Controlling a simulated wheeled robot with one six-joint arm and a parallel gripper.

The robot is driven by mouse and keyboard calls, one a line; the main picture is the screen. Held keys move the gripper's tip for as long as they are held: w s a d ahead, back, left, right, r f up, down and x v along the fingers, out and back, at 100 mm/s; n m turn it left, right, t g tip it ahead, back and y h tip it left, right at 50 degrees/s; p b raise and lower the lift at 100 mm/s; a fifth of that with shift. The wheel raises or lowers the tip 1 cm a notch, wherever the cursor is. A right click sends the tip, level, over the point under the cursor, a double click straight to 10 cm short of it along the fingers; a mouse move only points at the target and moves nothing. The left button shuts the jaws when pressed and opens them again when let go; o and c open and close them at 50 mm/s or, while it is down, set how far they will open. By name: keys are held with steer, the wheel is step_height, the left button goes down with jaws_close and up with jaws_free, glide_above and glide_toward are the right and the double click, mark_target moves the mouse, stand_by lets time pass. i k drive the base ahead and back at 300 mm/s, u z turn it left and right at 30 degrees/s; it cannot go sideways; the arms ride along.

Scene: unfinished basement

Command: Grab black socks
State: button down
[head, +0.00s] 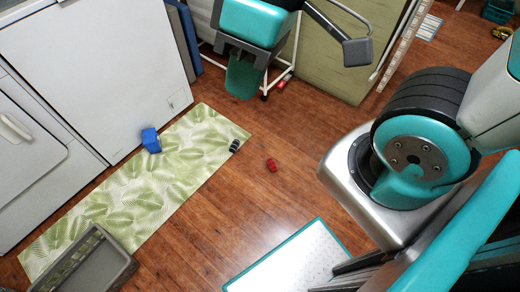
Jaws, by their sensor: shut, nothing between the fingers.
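A small dark bundle with pale stripes, apparently the black socks (234,146), lies at the right edge of the green leaf-patterned mat (100,205), near its far end. My gripper (243,80) hangs at the top middle of the head view, teal and pointing down. It is shut and empty. In the picture it is above the socks and clearly apart from them.
A blue object (151,141) sits on the mat's left edge beside white appliances (95,60). A small red object (271,165) lies on the wooden floor right of the socks. A grey bin (118,265) stands at lower left.

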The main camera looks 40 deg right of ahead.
mark_target(235, 145)
steer(key=u, duration=0.05)
steer(key=i, duration=0.65)
steer(key=u, duration=2.85)
steer(key=k, duration=1.55)
steer(key=z, duration=1.8)
steer(key=i, duration=0.3)
